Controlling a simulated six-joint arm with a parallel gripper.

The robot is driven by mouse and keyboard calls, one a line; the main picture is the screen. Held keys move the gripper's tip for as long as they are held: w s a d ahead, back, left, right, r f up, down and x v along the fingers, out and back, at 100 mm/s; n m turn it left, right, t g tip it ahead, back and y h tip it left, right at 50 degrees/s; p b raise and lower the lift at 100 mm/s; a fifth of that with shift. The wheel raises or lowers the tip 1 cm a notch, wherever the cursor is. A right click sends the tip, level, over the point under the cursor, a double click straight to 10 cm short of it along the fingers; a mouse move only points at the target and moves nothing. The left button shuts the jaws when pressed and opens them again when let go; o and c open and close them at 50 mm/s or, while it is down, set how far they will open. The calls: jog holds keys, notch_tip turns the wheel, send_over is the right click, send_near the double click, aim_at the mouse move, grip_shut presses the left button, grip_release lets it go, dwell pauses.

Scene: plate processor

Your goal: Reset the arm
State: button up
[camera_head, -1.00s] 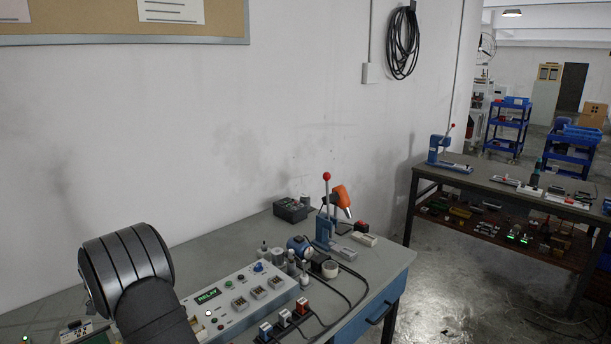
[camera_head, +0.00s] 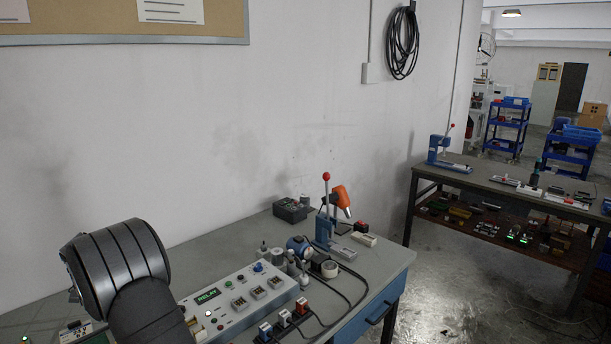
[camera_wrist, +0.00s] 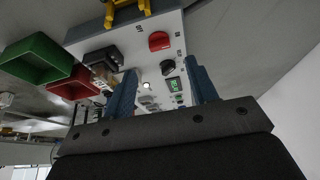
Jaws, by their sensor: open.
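My gripper (camera_wrist: 163,88) shows in the wrist view with its two blue fingers apart. Nothing is between the fingertips that I can tell is held. In the head view my black ribbed arm stands at the lower left, over the left part of the workbench (camera_head: 225,248). My gripper itself does not show there.
In the wrist view a green bin (camera_wrist: 38,58) and a red bin (camera_wrist: 72,86) lie left of the box. In the head view a relay panel (camera_head: 238,300) and a red-knobbed lever press (camera_head: 324,222) stand on the bench. A second bench (camera_head: 480,180) is farther right.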

jog(key=v, duration=1.1)
jog(key=x, duration=1.8)
jog(key=shift+f, duration=0.1)
jog(key=n, duration=0.2)
jog(key=n+y, duration=0.1)
jog(key=n, duration=0.1)
jog(key=shift+s+d+t, duration=0.1)
jog(key=shift+s+t, duration=0.1)
jog(key=shift+t, duration=0.2)
jog(key=n+y, duration=0.1)
jog(key=n, duration=0.1)
jog(key=n+y, duration=0.1)
jog(key=n, duration=0.1)
jog(key=shift+d+n+t, duration=0.25)
jog(key=shift+n+t, duration=0.05)
jog(key=shift+d+n+y, duration=0.1)
jog(key=shift+n+y, duration=0.45)
jog(key=shift+n, duration=0.8)
jog(key=shift+d+n+y, duration=0.15)
jog(key=shift+n+y, duration=0.4)
jog(key=shift+n, duration=0.8)
jog(key=shift+n+g+y, duration=0.4)
jog(key=shift+n, duration=0.7)
jog(key=shift+n, duration=0.3)
